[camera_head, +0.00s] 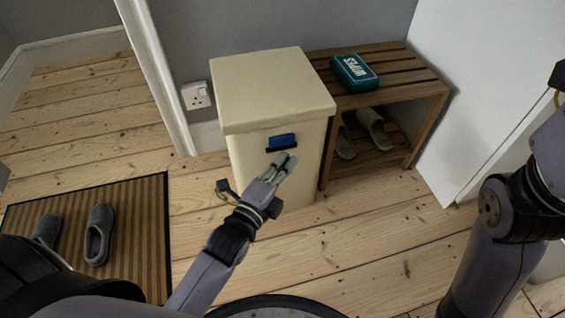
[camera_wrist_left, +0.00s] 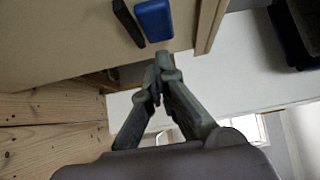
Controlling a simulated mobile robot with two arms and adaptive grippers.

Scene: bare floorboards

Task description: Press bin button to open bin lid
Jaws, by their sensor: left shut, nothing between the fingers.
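The cream bin (camera_head: 272,92) stands against the grey wall with its flat lid shut. My left gripper (camera_head: 288,160) is shut and empty just below and in front of the button. In the left wrist view the blue button (camera_wrist_left: 153,20) and the black strip (camera_wrist_left: 128,22) lie just beyond the closed fingertips (camera_wrist_left: 163,58), with a small gap in the picture. Whether the fingers touch the bin front cannot be told. My right arm is at the right edge, its gripper out of view.
A wooden slatted rack (camera_head: 395,72) stands right of the bin, with a teal wipes pack (camera_head: 354,73) on top and shoes (camera_head: 374,129) below. Grey slippers (camera_head: 98,235) lie on a striped mat (camera_head: 140,225). Bare floorboards (camera_head: 350,225) lie in front of the bin.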

